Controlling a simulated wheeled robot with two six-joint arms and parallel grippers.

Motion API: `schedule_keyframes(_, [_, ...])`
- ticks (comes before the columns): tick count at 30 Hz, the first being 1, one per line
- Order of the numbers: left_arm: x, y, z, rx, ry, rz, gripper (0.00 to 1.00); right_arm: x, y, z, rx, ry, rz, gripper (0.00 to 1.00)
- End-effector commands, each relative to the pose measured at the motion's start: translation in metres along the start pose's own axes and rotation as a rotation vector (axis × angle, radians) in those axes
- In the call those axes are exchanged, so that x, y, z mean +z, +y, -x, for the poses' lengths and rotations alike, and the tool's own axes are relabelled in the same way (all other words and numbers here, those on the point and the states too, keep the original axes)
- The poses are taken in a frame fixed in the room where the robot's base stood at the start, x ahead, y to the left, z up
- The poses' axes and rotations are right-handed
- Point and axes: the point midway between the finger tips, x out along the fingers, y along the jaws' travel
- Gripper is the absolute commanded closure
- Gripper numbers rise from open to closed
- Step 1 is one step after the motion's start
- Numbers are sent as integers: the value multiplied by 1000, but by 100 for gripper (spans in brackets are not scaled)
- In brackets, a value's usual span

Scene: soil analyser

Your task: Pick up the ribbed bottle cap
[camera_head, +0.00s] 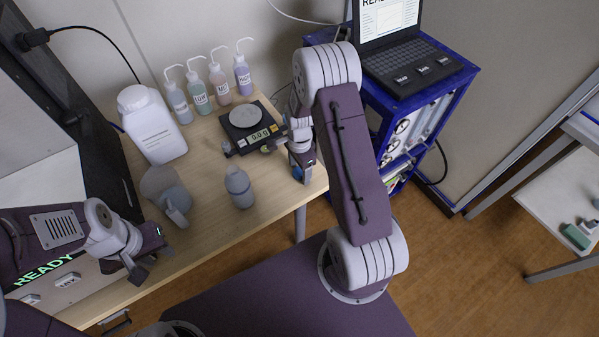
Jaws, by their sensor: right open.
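I cannot make out the ribbed bottle cap for certain. A small grey piece (228,149) lies on the table at the left front corner of the scale; its ribs are too small to tell. A grey-blue bottle (239,188) stands upright in front of the scale. My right gripper (284,163) is open at the scale's right front, low over the table's right end, right of the bottle and the small piece. My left gripper (147,261) is at the table's front left, apart from the bottle, its fingers spread and empty.
A black scale (240,134) with a lit display stands mid-table. Several wash bottles (200,93) line the back. A laptop (405,65) sits on a blue-framed rack at right. The table's front middle is clear.

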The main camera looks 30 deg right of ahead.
Motion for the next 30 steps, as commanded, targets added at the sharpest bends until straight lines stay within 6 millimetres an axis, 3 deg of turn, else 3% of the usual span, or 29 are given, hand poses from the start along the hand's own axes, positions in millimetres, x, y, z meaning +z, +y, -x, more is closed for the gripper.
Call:
schedule_keyframes(1, [0, 0, 0, 0, 0, 0, 64, 0, 0, 0, 0, 0, 0, 32])
schedule_keyframes(6, [0, 0, 0, 0, 0, 0, 64, 0, 0, 0, 0, 0, 0, 79])
schedule_keyframes(9, [0, 0, 0, 0, 0, 0, 64, 0, 0, 0, 0, 0, 0, 100])
schedule_keyframes(20, [0, 0, 1, 0, 0, 0, 64, 0, 0, 5, -1, 0, 0, 100])
schedule_keyframes(27, [0, 0, 5, 0, 0, 0, 64, 0, -1, 41, -5, 1, 0, 100])
schedule_keyframes(30, [0, 0, 4, 0, 0, 0, 64, -11, 16, 53, 0, 0, -5, 100])
